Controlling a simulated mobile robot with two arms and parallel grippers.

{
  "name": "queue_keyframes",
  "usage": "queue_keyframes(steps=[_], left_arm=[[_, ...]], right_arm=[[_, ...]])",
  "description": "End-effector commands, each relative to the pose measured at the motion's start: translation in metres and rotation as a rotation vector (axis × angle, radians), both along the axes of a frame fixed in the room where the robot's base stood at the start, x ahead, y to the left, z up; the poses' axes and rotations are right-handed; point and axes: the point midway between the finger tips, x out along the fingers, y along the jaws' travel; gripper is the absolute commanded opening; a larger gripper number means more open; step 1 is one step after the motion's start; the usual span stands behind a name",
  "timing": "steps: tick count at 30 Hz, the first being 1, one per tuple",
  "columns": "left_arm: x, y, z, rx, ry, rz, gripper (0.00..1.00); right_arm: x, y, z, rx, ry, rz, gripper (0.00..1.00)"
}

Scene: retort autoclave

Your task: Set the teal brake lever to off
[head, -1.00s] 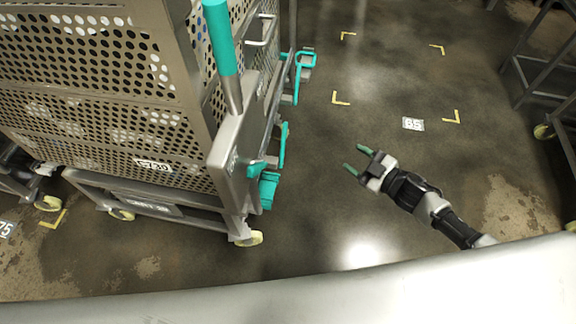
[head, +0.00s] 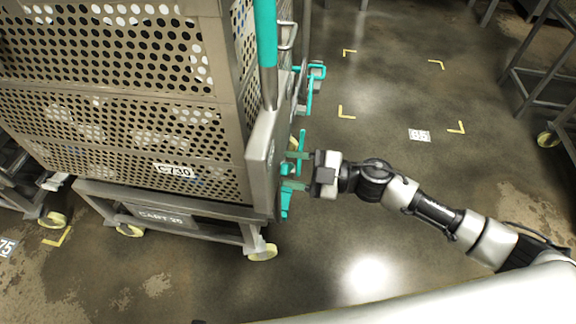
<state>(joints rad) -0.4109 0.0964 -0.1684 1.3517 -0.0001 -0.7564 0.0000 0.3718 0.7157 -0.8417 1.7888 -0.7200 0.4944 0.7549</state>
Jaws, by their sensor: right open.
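A perforated metal cart (head: 130,110) stands at the left. On its right end is an upright lever with a long teal grip (head: 265,35) on a steel shaft, and lower down are small teal lever parts (head: 286,203). I cannot tell from the view which teal part is the brake lever or how it is set. My right gripper (head: 290,170) reaches in from the right, its two greenish fingers spread around or beside the lower teal parts. Contact is unclear, as the fingers overlap them. My left gripper is out of view.
Another teal handle (head: 316,75) sits farther back on the cart's end. A metal rack (head: 545,75) stands at the right. The floor between has yellow corner marks and a white number plate (head: 419,135), and is clear.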

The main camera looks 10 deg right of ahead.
Motion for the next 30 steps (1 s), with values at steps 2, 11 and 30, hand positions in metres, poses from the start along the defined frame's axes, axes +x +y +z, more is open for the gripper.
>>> queue_keyframes(steps=[2, 11, 30], left_arm=[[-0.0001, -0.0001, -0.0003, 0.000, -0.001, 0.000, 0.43], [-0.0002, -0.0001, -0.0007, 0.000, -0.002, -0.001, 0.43], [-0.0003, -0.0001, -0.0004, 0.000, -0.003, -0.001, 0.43]], right_arm=[[0.0022, 0.0067, 0.0011, 0.002, -0.002, 0.001, 0.51], [0.0036, 0.0109, 0.0001, 0.000, 0.000, 0.000, 0.51], [0.0036, 0.0106, 0.0005, 0.001, 0.002, 0.000, 0.00]])
